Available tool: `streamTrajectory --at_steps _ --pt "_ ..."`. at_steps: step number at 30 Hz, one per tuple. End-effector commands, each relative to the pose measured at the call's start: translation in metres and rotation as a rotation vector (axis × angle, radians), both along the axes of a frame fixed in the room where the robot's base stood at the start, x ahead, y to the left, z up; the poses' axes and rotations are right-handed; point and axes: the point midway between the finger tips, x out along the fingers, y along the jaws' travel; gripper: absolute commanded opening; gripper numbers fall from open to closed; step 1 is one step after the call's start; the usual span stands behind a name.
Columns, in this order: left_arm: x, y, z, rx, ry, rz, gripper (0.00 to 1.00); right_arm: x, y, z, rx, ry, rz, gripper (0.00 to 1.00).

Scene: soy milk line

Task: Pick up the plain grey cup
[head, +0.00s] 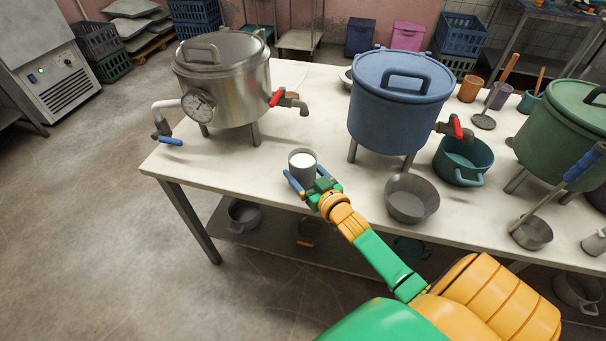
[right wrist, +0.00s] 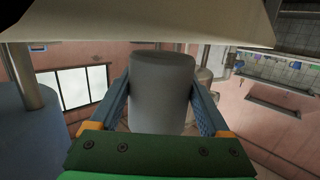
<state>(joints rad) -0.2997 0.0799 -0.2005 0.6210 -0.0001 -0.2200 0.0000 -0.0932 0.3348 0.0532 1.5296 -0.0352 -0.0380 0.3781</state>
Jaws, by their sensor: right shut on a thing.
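The plain grey cup (head: 302,169) is near the front edge of the white table, with white liquid showing inside its rim. My right gripper (head: 309,184) is shut on the cup, one blue finger on each side. In the right wrist view the cup (right wrist: 162,92) stands between the two fingers (right wrist: 161,108). The head view does not clearly show whether the cup's base touches the table. My left gripper is not in view.
A steel pot (head: 225,85) with a gauge and red-handled tap stands behind left on the table (head: 310,115). A blue pot (head: 400,115) stands behind right. A grey bowl (head: 411,203) sits right of my gripper. A teal pot (head: 460,165) and green pot (head: 565,125) stand farther right.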

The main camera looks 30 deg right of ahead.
Motion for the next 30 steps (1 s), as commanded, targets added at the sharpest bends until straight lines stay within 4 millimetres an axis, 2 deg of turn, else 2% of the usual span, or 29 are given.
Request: streamTrajectory --at_steps 2,9,12,18,23,30 --pt "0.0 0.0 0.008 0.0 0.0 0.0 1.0 -0.001 0.0 0.021 -0.002 -0.004 0.001 0.08" --pt "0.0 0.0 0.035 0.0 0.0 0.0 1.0 -0.058 -0.006 0.082 -0.003 0.004 0.003 0.08" --pt "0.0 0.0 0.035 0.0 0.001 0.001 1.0 -0.089 -0.01 0.09 -0.002 0.006 0.0 0.08" --pt "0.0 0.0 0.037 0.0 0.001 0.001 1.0 -0.128 -0.014 0.107 -0.001 0.002 -0.001 0.08" --pt "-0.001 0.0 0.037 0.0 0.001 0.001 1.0 -0.139 -0.015 0.113 -0.001 0.0 0.0 0.08" --pt "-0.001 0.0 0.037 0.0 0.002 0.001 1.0 -0.139 -0.015 0.113 -0.001 -0.001 0.0 0.08"
